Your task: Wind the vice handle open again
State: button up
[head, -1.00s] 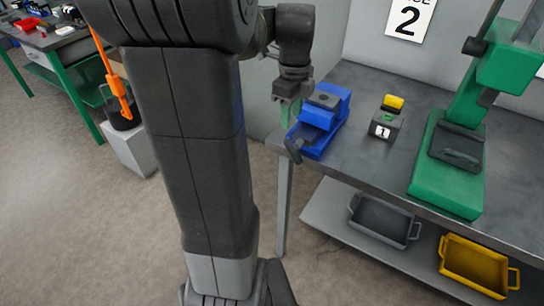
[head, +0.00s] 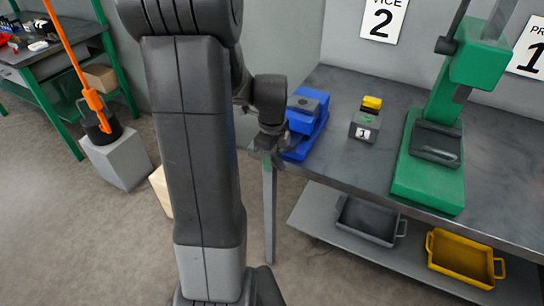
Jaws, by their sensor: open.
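The blue vice (head: 303,118) sits on the near left corner of the grey bench (head: 345,150), with a dark grey block between or on its jaws. My gripper (head: 267,158) points down just left of the vice's front end, by the bench corner. Its fingers are open, and I see nothing held between them. The vice handle is not clearly visible; my gripper covers the area at the vice's front. I cannot tell whether the fingers touch the handle.
A green press (head: 430,170) stands farther right. A grey tray (head: 369,221) and a yellow tray (head: 463,257) lie on the lower shelf. A grey plinth (head: 118,161) with a black pot stands left.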

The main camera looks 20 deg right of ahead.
grip_shut()
